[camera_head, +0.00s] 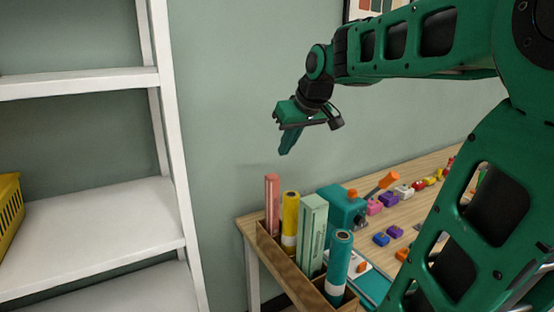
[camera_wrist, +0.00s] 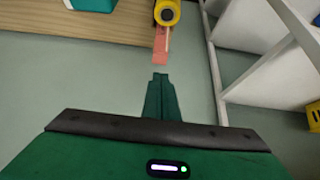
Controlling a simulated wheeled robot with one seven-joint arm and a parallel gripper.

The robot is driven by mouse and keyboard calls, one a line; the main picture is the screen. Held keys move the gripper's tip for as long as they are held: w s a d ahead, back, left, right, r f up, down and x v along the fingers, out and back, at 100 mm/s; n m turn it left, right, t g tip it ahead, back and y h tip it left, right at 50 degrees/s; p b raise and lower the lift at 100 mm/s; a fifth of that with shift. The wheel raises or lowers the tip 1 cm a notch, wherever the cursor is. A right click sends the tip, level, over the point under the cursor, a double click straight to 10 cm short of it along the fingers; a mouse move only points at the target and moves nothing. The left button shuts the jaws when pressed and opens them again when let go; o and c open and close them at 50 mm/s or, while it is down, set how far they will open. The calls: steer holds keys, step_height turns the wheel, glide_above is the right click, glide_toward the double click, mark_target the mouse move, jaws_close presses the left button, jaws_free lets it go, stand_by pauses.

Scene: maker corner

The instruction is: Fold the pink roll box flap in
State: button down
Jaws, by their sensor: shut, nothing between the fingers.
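The pink roll box (camera_head: 272,205) stands upright at the far left end of a row of rolls and boxes on the table. In the wrist view its pink side (camera_wrist: 160,50) shows as a narrow strip just beyond my fingertips, partly behind a yellow roll. I cannot make out the flap clearly in either view. My gripper (camera_head: 286,150) is shut and empty, pointing down in the air above the pink box. In the wrist view the closed fingers (camera_wrist: 160,78) are apart from the box.
A yellow roll (camera_head: 290,222), a pale green box (camera_head: 312,235) and a teal roll (camera_head: 339,268) stand beside the pink box in a wooden holder (camera_head: 290,278). A teal machine (camera_head: 343,206) is behind. White shelves (camera_head: 100,225) stand at left.

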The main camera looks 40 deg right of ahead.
steer(key=v, duration=0.4)
steer(key=g, duration=0.4)
glide_toward(275, 178)
steer(key=x, duration=0.5)
steer(key=shift+w+d, duration=0.15)
steer(key=shift+d, duration=0.05)
steer(key=shift+f, duration=0.6)
steer(key=shift+f, duration=0.6)
